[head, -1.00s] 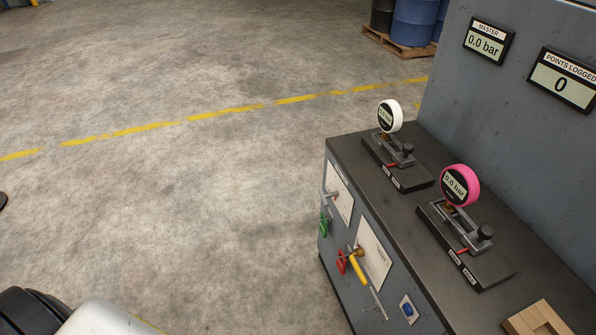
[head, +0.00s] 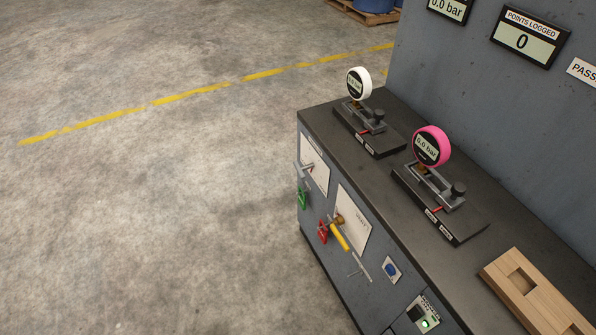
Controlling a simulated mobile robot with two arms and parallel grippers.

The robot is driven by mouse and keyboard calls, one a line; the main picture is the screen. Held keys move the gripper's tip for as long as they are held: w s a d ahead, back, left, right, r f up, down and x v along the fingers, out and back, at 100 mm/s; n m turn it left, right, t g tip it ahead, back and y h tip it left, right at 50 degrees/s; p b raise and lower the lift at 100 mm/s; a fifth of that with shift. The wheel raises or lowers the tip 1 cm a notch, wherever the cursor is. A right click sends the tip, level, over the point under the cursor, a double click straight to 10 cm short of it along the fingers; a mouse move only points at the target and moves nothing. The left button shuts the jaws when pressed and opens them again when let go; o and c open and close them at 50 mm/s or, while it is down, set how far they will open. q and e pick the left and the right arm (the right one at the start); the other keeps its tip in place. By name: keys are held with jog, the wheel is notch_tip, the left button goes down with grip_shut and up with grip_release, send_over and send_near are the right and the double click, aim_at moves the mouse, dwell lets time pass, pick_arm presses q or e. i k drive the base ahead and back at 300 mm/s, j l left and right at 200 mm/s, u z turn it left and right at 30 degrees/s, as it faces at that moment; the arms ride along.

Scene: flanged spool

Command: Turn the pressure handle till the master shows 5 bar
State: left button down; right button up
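The master display (head: 447,9) on the upright panel reads 0.0 bar and is cut by the top edge. On the cabinet front, a yellow lever (head: 340,237) on a brass fitting slants down to the right. A grey lever handle (head: 305,170) sits on a white plate farther left. I cannot tell from its label which one is the pressure handle. A pink-rimmed gauge (head: 431,146) reads 0.0 bar. A white-rimmed gauge (head: 358,83) stands behind it, its reading too small to be sure of. Neither of my grippers is in view.
The front also carries a green tag (head: 302,197), a red tag (head: 323,231), a blue button (head: 391,270) and a box with a green light (head: 423,314). A wooden block (head: 535,295) lies on the bench top. The points display (head: 523,39) reads 0. Floor at left is clear.

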aim_at(300, 170)
jog(key=i+j+z, duration=0.15)
jog(key=z, duration=0.2)
jog(key=i+j+z, duration=0.1)
jog(key=z, duration=0.3)
jog(key=j+z, duration=0.35)
